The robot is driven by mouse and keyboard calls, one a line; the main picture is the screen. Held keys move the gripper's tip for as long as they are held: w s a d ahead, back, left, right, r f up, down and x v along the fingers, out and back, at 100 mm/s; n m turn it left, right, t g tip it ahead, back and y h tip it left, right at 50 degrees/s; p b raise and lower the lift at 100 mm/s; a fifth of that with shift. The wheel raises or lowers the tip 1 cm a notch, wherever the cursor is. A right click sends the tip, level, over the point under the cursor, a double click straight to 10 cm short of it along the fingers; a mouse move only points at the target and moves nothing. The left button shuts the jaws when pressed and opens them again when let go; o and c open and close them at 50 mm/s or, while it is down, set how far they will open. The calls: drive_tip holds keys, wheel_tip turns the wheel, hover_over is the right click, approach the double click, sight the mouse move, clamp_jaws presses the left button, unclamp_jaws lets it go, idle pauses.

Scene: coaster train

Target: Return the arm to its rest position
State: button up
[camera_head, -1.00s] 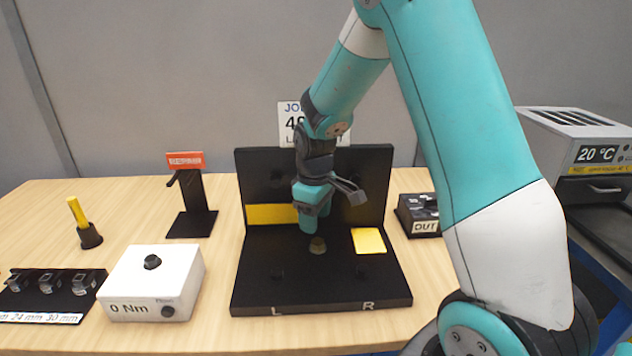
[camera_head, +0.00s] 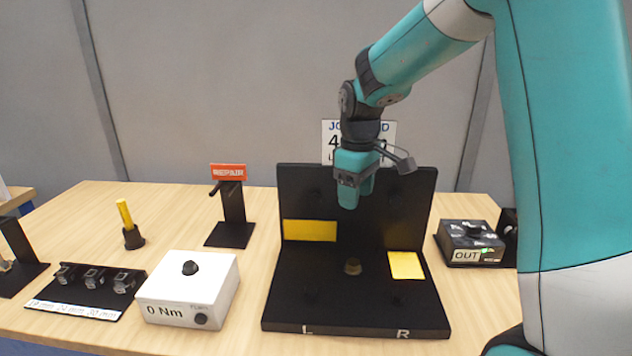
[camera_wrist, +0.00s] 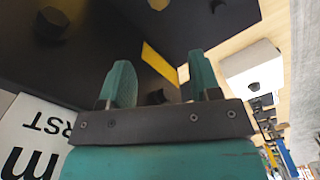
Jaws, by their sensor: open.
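My gripper (camera_head: 350,203) hangs fingers down in front of the upright back panel of the black stand (camera_head: 345,303), well above its base plate. In the wrist view my gripper (camera_wrist: 165,80) shows two teal fingers spread apart with nothing between them. A small brownish knob (camera_head: 352,267) stands on the base plate below it, apart from the fingers. My arm reaches in from the right and hides part of the sign behind the stand.
A white box (camera_head: 188,292) marked 0 Nm, a socket rack (camera_head: 72,300), a yellow-handled tool (camera_head: 125,218) and a red-topped holder (camera_head: 233,215) stand left. An OUT box (camera_head: 470,243) stands right. Yellow patches (camera_head: 310,230) mark the stand. Bare table lies between them.

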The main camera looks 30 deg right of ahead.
drive_tip(key=s+a+r+n+y, duration=0.1)
drive_tip(key=s+a+y, duration=0.1)
drive_tip(key=s+a, duration=0.8)
drive_tip(key=s+a+r+y, duration=0.2)
drive_tip(key=s+a, duration=0.9)
drive_tip(key=shift+a+n, duration=0.15)
drive_tip(key=shift+n, duration=0.25)
drive_tip(key=shift+s+r, duration=0.1)
drive_tip(key=shift+s, duration=0.05)
